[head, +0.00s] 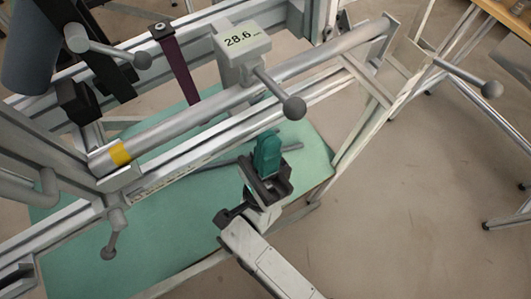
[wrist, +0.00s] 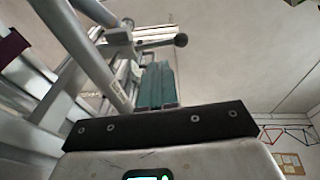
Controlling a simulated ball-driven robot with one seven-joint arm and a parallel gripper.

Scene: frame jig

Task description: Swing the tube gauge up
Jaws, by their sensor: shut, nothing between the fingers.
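The tube gauge (head: 240,50) is a light grey block with a display reading 28.6, sitting along a silver tube (head: 330,52). A rod with a dark grey ball knob (head: 294,108) sticks out from it toward the lower right. My gripper (head: 267,145) has teal fingers and is below the knob, apart from it in the head view. The fingers are shut with nothing between them. In the wrist view the closed teal fingers (wrist: 157,82) point up beside the silver frame, and a ball knob (wrist: 181,40) shows beyond them.
A yellow band (head: 120,154) marks the tube's left end. Other ball-ended levers stand at the upper left (head: 143,61), lower left (head: 110,252) and right (head: 492,89). A green panel (head: 130,245) lies under the frame.

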